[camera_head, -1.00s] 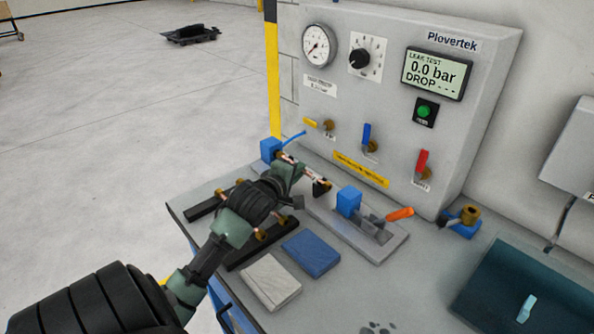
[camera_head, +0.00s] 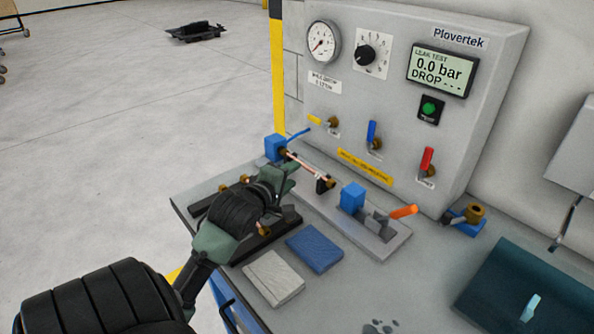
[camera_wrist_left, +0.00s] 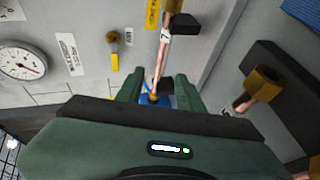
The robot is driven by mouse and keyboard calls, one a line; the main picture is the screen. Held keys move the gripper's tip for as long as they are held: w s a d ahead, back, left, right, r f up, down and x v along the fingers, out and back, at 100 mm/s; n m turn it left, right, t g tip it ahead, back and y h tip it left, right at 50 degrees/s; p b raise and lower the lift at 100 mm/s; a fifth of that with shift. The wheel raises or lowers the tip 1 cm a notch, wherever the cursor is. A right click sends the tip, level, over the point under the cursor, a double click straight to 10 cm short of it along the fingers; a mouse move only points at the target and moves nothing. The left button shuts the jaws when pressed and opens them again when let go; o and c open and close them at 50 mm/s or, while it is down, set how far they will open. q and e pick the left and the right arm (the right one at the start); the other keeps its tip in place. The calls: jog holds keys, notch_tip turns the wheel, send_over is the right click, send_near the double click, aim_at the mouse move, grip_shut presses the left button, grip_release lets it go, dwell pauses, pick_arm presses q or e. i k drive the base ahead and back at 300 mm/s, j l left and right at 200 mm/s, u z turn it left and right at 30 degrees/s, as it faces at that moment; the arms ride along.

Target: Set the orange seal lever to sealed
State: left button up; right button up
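The orange seal lever (camera_head: 403,212) points right and slightly up from a grey toggle clamp (camera_head: 377,223) beside a blue block (camera_head: 352,197) on the grey fixture plate (camera_head: 393,243). A copper tube (camera_head: 306,166) runs between the left blue block (camera_head: 275,148) and a dark support (camera_head: 325,185), with a gap before the clamp's block. My left gripper (camera_head: 284,180) is just in front of the tube, left of the lever and away from it. In the left wrist view its fingers (camera_wrist_left: 160,90) are apart, with the tube (camera_wrist_left: 161,55) beyond them. My right gripper is not in view.
The test panel (camera_head: 480,100) with gauge, display and yellow, blue and red valve levers stands behind. A dark rack (camera_head: 265,237) holding tubes lies under my left arm. Blue (camera_head: 314,248) and grey (camera_head: 273,278) pads lie in front; a teal tray (camera_head: 530,290) is right.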

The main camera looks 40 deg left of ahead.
aim_at(408, 210)
jog(key=k+j, duration=0.15)
jog(key=k, duration=0.85)
